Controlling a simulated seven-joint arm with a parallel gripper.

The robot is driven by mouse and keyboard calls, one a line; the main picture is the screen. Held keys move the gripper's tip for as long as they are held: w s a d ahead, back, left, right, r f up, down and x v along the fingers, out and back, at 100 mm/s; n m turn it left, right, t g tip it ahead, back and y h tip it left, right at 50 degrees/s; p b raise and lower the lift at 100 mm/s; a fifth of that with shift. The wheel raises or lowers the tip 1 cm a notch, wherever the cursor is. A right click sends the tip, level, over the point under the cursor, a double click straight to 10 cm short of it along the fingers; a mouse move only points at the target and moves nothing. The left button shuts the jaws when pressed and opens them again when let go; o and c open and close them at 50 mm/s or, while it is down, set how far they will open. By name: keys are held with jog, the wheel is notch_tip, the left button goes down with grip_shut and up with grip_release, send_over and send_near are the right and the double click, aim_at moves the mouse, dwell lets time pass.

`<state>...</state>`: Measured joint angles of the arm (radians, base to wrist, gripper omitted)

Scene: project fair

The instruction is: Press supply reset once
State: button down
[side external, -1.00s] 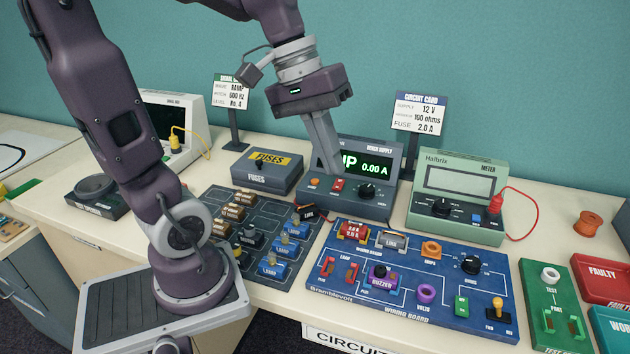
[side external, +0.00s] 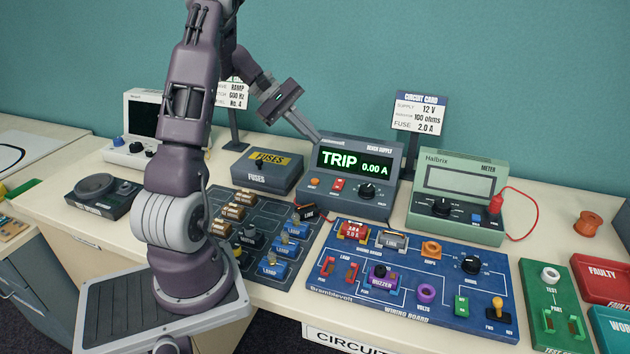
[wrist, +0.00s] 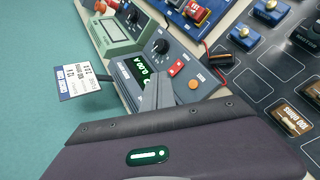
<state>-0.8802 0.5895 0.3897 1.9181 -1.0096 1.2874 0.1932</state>
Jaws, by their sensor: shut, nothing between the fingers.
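The grey-blue bench supply (side external: 347,204) stands at the back of the table. Its lit display (side external: 354,162) reads TRIP 0.00 A in green. Below the display are a small round orange button (side external: 315,183), a red rocker switch (side external: 338,185) and a black knob (side external: 367,191); their labels are too small to read. My gripper (side external: 317,137) is shut and empty, its fingertips by the top left corner of the supply, above the orange button and apart from it. In the wrist view the orange button (wrist: 193,84) shows clear beside the fingers, which partly cover the display.
A yellow-labelled fuses box (side external: 267,166) stands left of the supply, and a green meter (side external: 457,200) with a red lead right of it. The circuit card sign (side external: 417,112) stands behind. The blue wiring board (side external: 410,270) and a dark parts tray (side external: 225,250) lie in front.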

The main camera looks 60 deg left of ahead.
aim_at(311, 180)
jog(key=shift+f, duration=4.4)
jog(key=shift+f, duration=0.4)
jog(key=shift+f, duration=0.4)
jog(key=shift+r, duration=0.85)
